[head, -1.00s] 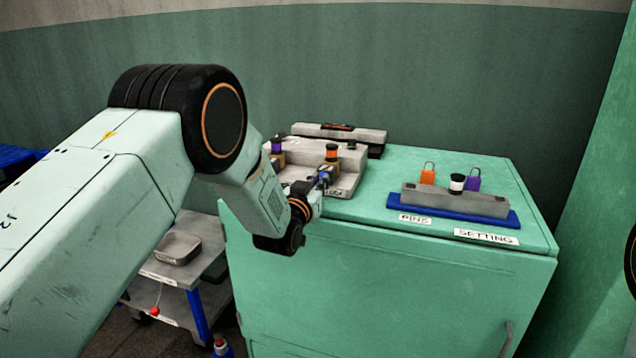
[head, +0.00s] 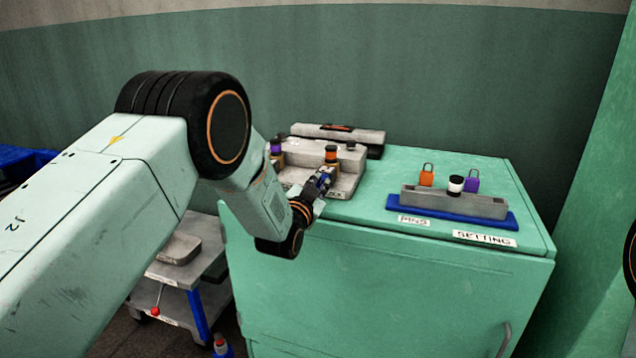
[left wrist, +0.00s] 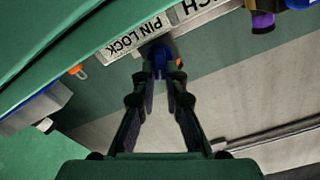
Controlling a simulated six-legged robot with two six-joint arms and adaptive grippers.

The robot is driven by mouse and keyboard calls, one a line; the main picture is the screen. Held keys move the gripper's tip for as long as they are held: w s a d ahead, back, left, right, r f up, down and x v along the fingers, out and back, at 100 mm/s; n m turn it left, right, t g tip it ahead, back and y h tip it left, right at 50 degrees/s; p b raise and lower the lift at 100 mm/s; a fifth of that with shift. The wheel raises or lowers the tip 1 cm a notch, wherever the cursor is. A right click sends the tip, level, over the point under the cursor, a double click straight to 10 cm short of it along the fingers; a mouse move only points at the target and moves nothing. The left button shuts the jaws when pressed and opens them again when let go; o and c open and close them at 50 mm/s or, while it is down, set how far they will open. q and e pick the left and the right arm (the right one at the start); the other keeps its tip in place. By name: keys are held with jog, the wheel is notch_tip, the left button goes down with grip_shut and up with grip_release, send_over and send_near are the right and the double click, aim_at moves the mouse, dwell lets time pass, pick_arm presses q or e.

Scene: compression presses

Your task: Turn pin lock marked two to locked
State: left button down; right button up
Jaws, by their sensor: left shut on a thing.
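The grey pin lock block (head: 347,182) stands on the left part of the green cabinet top. An orange-capped pin (head: 331,153) and a purple-capped pin (head: 276,147) stand on it. My left gripper (head: 322,180) is at the block's front, below the orange-capped pin. In the left wrist view, my left gripper (left wrist: 160,76) is shut on a small blue knob (left wrist: 158,55) beside the upside-down PIN LOCK label (left wrist: 133,36). The fingers partly hide the knob. I cannot read its number or its setting. My right gripper is not in view.
A grey rack (head: 455,202) on a blue base holds orange and purple tags and a white-and-black cap at the right of the cabinet top (head: 420,165). A dark-based grey unit (head: 338,133) lies behind the block. A low cart (head: 205,265) stands left of the cabinet.

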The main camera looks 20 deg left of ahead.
pick_arm(q)
jog(key=m, duration=0.6)
jog(key=shift+d+f, duration=0.2)
jog(key=m, duration=0.6)
jog(key=shift+f+p, duration=0.15)
jog(key=shift+p, duration=0.25)
jog(key=shift+m, duration=0.4)
jog(key=c, duration=1.4)
grip_release()
jog(key=shift+s, duration=0.1)
jog(key=s, duration=1.1)
jog(key=shift+s+a, duration=0.2)
jog(key=shift+s, duration=0.2)
